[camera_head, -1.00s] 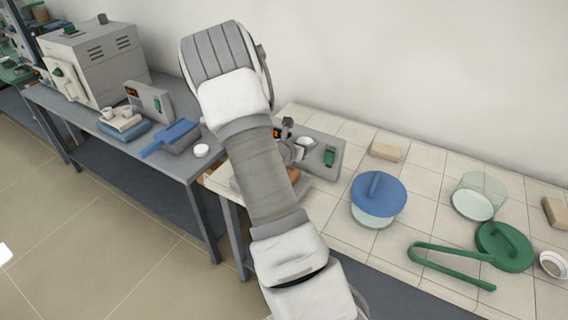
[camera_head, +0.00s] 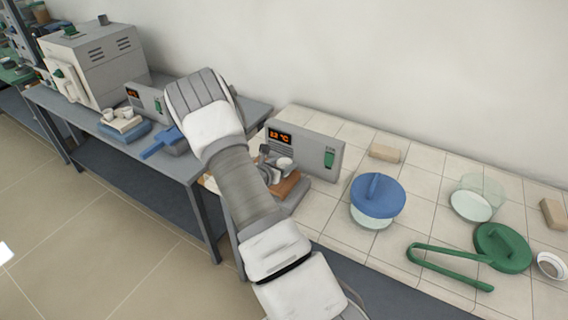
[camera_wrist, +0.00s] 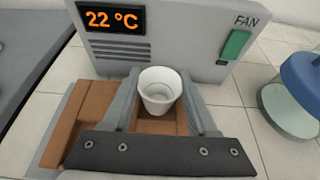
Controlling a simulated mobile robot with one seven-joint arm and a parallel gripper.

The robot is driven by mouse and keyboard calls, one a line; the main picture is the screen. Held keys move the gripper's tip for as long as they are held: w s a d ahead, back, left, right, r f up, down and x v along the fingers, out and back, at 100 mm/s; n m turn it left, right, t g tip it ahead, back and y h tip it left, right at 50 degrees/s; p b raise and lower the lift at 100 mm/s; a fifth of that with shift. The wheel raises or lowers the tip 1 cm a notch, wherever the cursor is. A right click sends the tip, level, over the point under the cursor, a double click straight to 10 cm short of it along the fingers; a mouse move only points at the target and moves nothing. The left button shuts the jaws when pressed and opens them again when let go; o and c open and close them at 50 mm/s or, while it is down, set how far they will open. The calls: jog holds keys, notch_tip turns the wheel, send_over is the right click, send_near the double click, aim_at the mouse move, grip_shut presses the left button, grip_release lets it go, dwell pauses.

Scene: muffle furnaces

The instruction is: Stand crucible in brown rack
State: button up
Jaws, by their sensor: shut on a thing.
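A white crucible (camera_wrist: 160,92) is between the fingers of my gripper (camera_wrist: 160,100) in the wrist view. The fingers are shut on it, one on each side, and it looks upright and empty. The brown rack (camera_wrist: 67,128) lies below and around it, in front of the grey panel. The crucible is over an opening of the rack; I cannot tell whether its base touches the rack. In the head view the crucible (camera_head: 284,163) and part of the brown rack (camera_head: 290,188) show beside my arm, which hides the rest.
A grey fan unit (camera_head: 318,148) reading 22 °C stands behind the rack. A blue-lidded jar (camera_head: 377,197), green tongs (camera_head: 445,268) and a green lid (camera_head: 503,248) are to the right. Cups on a blue tray (camera_head: 126,133) and a furnace (camera_head: 95,62) are on the left bench.

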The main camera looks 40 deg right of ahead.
jog(key=shift+f, duration=0.2)
jog(key=o, duration=1.4)
jog(key=shift+r, duration=0.1)
